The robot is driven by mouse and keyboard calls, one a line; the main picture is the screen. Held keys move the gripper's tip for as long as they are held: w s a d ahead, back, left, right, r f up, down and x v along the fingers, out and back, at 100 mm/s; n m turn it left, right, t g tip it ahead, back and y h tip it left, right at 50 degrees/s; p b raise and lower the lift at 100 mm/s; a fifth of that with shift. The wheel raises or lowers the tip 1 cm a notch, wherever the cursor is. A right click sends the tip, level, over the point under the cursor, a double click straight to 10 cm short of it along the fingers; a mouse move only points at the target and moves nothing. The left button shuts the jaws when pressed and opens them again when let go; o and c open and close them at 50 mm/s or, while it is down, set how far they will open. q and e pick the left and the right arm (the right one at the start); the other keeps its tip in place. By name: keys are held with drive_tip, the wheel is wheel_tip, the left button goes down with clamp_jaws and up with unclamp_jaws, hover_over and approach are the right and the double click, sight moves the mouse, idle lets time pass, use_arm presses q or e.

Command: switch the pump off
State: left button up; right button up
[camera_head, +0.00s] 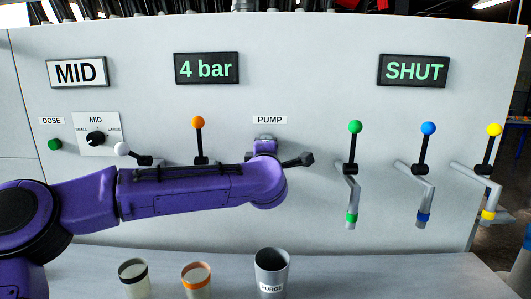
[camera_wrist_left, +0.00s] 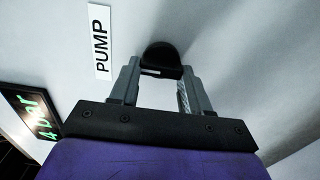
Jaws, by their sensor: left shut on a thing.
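The PUMP label (camera_head: 269,120) is on the pale panel, and it also shows in the left wrist view (camera_wrist_left: 100,41). Just below it, my left gripper (camera_head: 265,139) reaches the panel, with my purple wrist covering most of that spot. In the left wrist view, the two grey fingers of my left gripper (camera_wrist_left: 160,76) are shut on a black pump knob (camera_wrist_left: 162,55) with a short white mark. The knob's far side and its contact with the panel are partly hidden. My right gripper is not in view.
An orange-topped lever (camera_head: 198,123) stands behind my forearm. Green (camera_head: 355,127), blue (camera_head: 428,129) and yellow (camera_head: 494,130) levers with spouts are to the right. Displays read "4 bar" (camera_head: 206,68) and "SHUT" (camera_head: 414,70). A PURGE cup (camera_head: 271,271) and two jars stand on the ledge below.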

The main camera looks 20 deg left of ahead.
use_arm(q)
drive_tip(key=shift+r, duration=0.3)
drive_tip(key=o, duration=1.1)
drive_tip(key=shift+w+f, duration=0.1)
drive_tip(key=shift+c, duration=0.2)
drive_tip(key=b+v, duration=0.4)
drive_tip(key=v, duration=0.6)
drive_tip(key=shift+d, duration=0.15)
drive_tip(key=shift+f, duration=0.1)
